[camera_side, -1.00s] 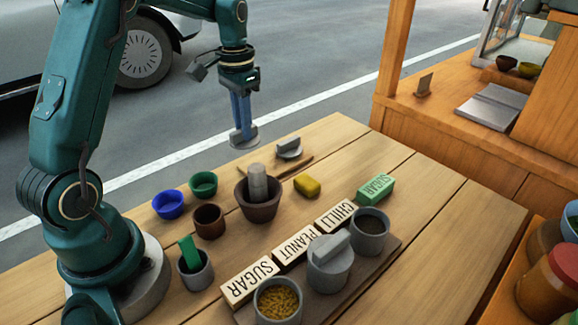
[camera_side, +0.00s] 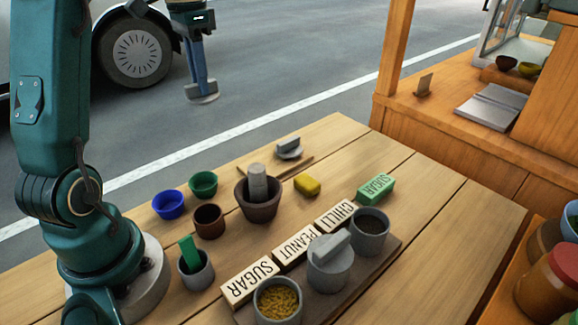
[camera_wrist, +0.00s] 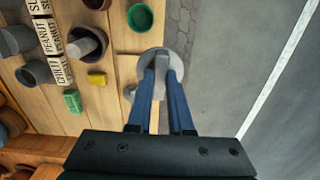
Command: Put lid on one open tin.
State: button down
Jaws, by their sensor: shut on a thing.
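My gripper (camera_side: 200,82) is shut on a grey round lid (camera_side: 202,96) by its handle, high up and beyond the table's far edge in the side view. The held lid also shows in the wrist view (camera_wrist: 150,62). A second grey lid (camera_side: 289,152) lies on the table's far part. Three grey tins stand on a dark board: the one by the SUGAR block is open with yellow contents (camera_side: 278,301), the PEANUT one (camera_side: 330,270) has a lid on, the CHILLI one (camera_side: 370,233) is open with dark contents.
A mortar with pestle (camera_side: 257,200), blue bowl (camera_side: 168,205), green bowl (camera_side: 203,184), brown cup (camera_side: 209,222), and grey cup with a green item (camera_side: 196,270) stand left of the tins. A yellow block (camera_side: 307,184) and green SUGAR block (camera_side: 376,188) lie behind them.

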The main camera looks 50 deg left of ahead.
jog(key=w+d+m, duration=0.3)
jog(key=d+m, duration=0.2)
jog(key=d, duration=0.7)
jog(key=s+d+m, duration=0.6)
jog(key=s+d, duration=0.1)
jog(key=d, duration=0.5)
jog(key=s+d+m, duration=0.5)
jog(key=s+d, duration=0.1)
jog(key=d, duration=0.5)
jog(key=shift+s+f, duration=0.2)
jog(key=shift+f, duration=4.8)
jog(key=shift+f, duration=0.45)
jog(key=c, duration=0.7)
grip_release()
jog(key=shift+c, duration=0.2)
